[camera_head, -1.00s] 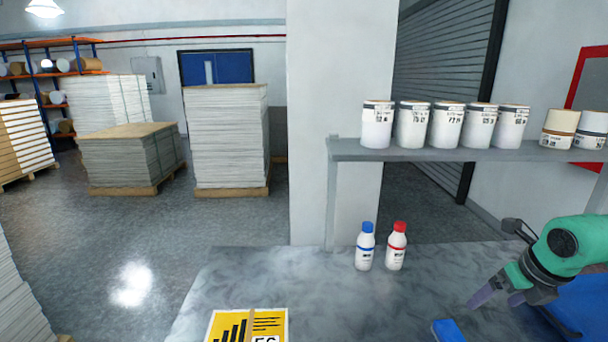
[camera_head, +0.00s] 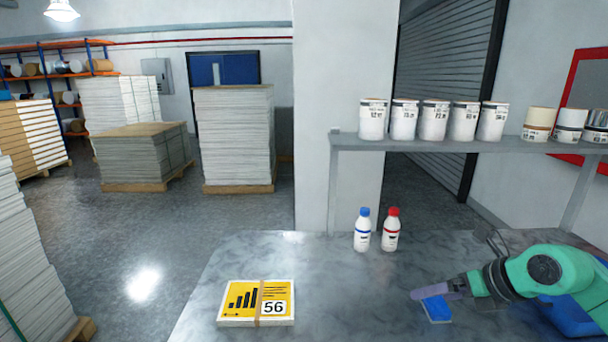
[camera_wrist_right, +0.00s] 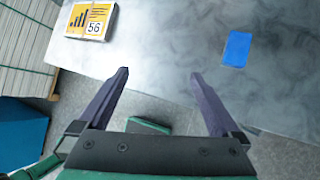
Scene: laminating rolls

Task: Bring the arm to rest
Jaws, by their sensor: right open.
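My right gripper (camera_head: 437,290) comes in from the right in the head view, above the grey table near a small blue block. In the right wrist view the right gripper (camera_wrist_right: 162,85) has its two dark fingers spread wide, with nothing between them. The blue block (camera_head: 437,308) lies on the table, partly covered by the gripper in the head view. It shows clear of the fingers in the right wrist view (camera_wrist_right: 236,49). My left gripper does not show in either view.
A banded yellow-and-white stack marked 56 (camera_head: 256,303) lies on the table (camera_head: 330,275). A blue-capped bottle (camera_head: 362,230) and a red-capped bottle (camera_head: 391,230) stand at its back. A shelf (camera_head: 450,146) above carries several white tubs. Paper stacks (camera_head: 234,140) stand on the floor beyond.

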